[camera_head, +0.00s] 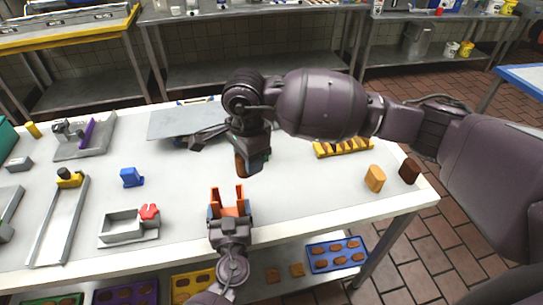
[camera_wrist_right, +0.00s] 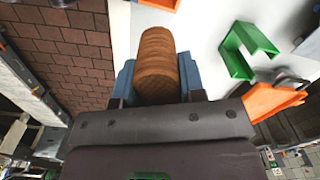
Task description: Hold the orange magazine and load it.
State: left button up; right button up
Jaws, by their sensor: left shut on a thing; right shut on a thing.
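The orange magazine (camera_head: 229,209) stands with two upright prongs near the front edge of the table, and my left gripper (camera_head: 229,213) is shut on its lower part. What looks like the same orange magazine shows at the right of the right wrist view (camera_wrist_right: 272,101). My right gripper (camera_head: 252,160) is shut on a brown ridged stack (camera_head: 242,166). The stack (camera_wrist_right: 159,65) sits between the blue fingertips in the right wrist view. In the head view it is held just above and behind the magazine, apart from it.
A yellow rack (camera_head: 343,147) with brown pieces, a tan block (camera_head: 375,178) and a dark brown block (camera_head: 409,171) stand at the right. A grey plate (camera_head: 180,122) lies behind. A blue piece (camera_head: 131,177) and grey box (camera_head: 120,229) are left. A green bracket (camera_wrist_right: 235,61) shows.

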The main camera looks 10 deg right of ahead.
jog(key=a+m, duration=0.5)
jog(key=a, duration=0.1)
jog(key=shift+s+r, duration=0.15)
jog(key=shift+r, duration=0.15)
jog(key=shift+a+f, duration=0.1)
jog(key=shift+f, duration=2.75)
jog(key=shift+f, duration=4.3)
jog(key=o, duration=1)
jog(key=shift+r, duration=0.1)
